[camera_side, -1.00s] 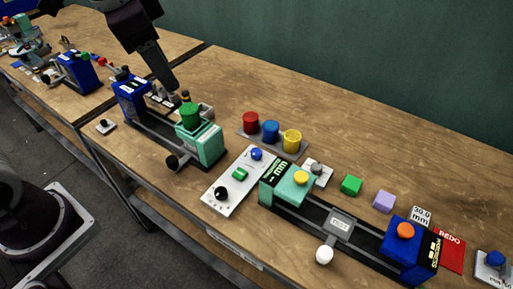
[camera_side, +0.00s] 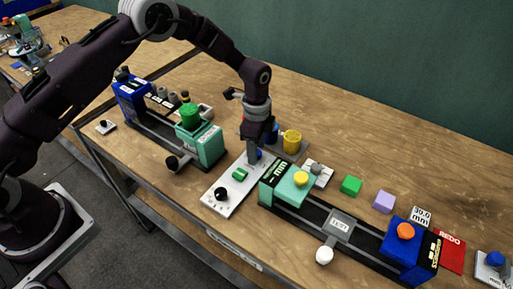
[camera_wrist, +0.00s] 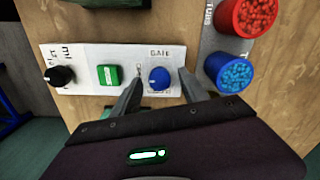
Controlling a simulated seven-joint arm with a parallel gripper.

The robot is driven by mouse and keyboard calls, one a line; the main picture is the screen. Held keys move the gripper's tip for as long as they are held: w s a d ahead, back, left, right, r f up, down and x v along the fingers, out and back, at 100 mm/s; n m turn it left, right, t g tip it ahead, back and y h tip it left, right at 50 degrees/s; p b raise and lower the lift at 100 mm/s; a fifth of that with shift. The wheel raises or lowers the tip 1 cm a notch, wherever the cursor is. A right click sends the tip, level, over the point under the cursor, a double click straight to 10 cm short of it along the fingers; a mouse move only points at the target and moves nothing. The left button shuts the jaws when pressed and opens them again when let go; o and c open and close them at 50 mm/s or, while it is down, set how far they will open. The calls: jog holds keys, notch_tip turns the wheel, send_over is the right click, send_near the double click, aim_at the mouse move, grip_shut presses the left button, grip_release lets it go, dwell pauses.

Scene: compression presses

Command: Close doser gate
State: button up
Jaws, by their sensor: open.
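The doser panel is a pale plate (camera_side: 219,203) between the two presses. In the wrist view the plate (camera_wrist: 85,53) carries a blue knob (camera_wrist: 159,78) under the word GATE, a green button (camera_wrist: 109,75) and a black knob (camera_wrist: 62,76). My gripper (camera_wrist: 160,78) is open, with one finger on each side of the blue gate knob. I cannot tell whether the fingers touch it. In the side view my gripper (camera_side: 252,158) points down at the far end of the plate and mostly hides the gate knob.
Tubs of red (camera_wrist: 247,14) and blue (camera_wrist: 229,72) pellets stand just right of the fingers in the wrist view. The yellow tub (camera_side: 292,142) is beside them. A teal press block (camera_side: 285,183) and a green-topped press (camera_side: 190,117) flank the panel.

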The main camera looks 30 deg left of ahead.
jog(key=shift+c, duration=0.4)
grip_shut()
jog(key=n, duration=1.3)
jog(key=shift+n, duration=2.4)
